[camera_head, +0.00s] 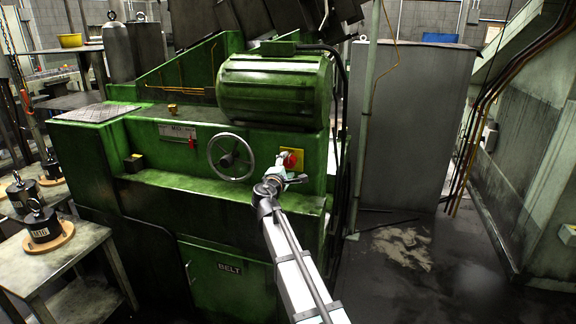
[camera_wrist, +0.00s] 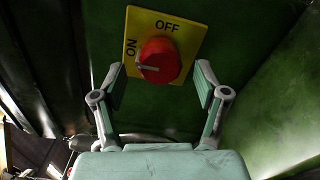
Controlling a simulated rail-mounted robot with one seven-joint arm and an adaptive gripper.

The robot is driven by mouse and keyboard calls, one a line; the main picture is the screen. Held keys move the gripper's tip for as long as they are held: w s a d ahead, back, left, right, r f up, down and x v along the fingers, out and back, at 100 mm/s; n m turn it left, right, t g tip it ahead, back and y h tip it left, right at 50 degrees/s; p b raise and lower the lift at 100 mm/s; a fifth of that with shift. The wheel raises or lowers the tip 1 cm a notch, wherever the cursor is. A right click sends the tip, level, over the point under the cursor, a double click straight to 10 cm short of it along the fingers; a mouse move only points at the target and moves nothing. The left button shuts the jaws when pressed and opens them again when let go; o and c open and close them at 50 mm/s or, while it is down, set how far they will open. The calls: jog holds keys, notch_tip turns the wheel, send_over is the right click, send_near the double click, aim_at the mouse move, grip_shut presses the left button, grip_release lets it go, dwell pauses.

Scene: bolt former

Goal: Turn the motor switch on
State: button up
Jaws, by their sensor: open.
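The motor switch is a red rotary knob (camera_wrist: 160,60) on a yellow plate (camera_wrist: 188,24), set in the green machine's front. The plate reads OFF at the top and ON at the left. A white mark on the knob points left, toward the ON side. In the head view the yellow plate (camera_head: 299,155) shows behind my gripper (camera_head: 284,168), which partly covers the knob. In the wrist view my gripper (camera_wrist: 160,86) is open, with one finger on each side just below the knob. I see no finger closed on it; exact depth is unclear.
A handwheel (camera_head: 231,157) is left of the switch, with a small red lever (camera_head: 192,143) farther left. The green motor (camera_head: 275,90) overhangs above. A cable (camera_head: 343,110) runs down at the right. A table (camera_head: 60,262) with black weights stands at left; floor is open at right.

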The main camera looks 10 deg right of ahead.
jog(key=v, duration=1)
jog(key=shift+s, duration=0.15)
jog(key=s+d+f+m+g+y+p, duration=0.1)
jog(key=s+d+f+m+g, duration=0.2)
jog(key=s+f, duration=0.7)
jog(key=s+f+m+g+y, duration=0.1)
jog(key=s+f+m+g, duration=0.35)
jog(key=f, duration=1.15)
jog(key=s+d+f+m+g+y+p, duration=0.1)
jog(key=s+d+f+m+g, duration=0.3)
jog(key=f, duration=0.9)
jog(key=s+f+m+g+y+p, duration=0.1)
jog(key=s+f+g, duration=0.2)
jog(key=s, duration=1.1)
jog(key=s+f+m+g+y+p, duration=0.1)
jog(key=s+f+g, duration=0.3)
jog(key=s+f, duration=0.5)
jog(key=s+a+f+m+g+y+p, duration=0.1)
jog(key=s+f, duration=0.5)
jog(key=s, duration=1.4)
jog(key=m+g+y, duration=0.1)
jog(key=g+y, duration=0.1)
jog(key=g, duration=0.1)
jog(key=shift+p, duration=0.35)
